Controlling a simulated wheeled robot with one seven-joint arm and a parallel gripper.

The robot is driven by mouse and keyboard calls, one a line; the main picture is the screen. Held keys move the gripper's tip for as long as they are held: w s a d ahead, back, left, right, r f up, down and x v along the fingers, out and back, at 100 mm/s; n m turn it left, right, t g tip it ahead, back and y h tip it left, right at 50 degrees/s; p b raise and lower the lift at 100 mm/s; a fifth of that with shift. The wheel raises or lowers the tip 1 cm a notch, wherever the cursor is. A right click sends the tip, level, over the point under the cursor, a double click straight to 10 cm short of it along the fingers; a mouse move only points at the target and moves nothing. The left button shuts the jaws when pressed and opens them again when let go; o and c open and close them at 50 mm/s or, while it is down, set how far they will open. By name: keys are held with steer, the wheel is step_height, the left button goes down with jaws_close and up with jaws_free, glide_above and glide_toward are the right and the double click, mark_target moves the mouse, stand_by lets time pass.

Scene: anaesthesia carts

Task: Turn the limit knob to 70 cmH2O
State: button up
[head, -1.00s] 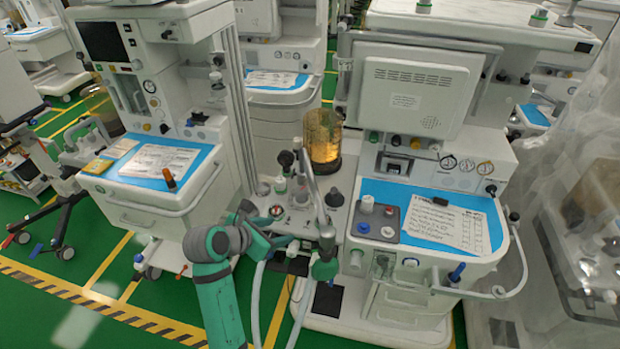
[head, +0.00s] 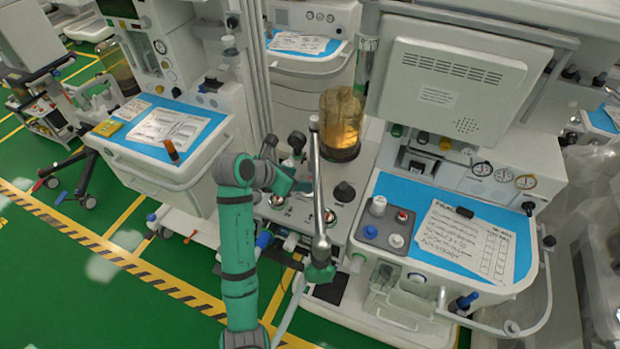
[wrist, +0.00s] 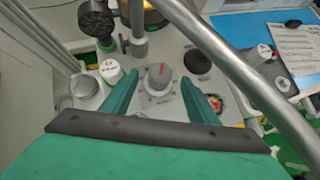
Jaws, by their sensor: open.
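A grey knob (wrist: 161,78) with a red pointer line on top sits on a pale dial plate in the wrist view. Its scale is too small to read. My gripper (wrist: 159,84) is open, its two green fingers on either side of the knob with gaps visible. I cannot tell how far the fingertips are above the panel. In the head view my gripper (head: 298,185) is over the cart's side panel, partly behind the metal pole, and the knob is hard to make out there.
A shiny metal pole (head: 318,190) stands close beside my gripper; a metal tube (wrist: 243,75) crosses the wrist view's right. A black gauge (wrist: 97,18), a white-topped part (wrist: 110,72) and a black round cap (wrist: 197,61) surround the knob. An amber canister (head: 341,122) stands behind.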

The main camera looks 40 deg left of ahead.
mark_target(307, 179)
steer(key=shift+x, duration=2.85)
steer(key=c, duration=1)
steer(key=shift+c, duration=0.2)
steer(key=shift+m, duration=0.3)
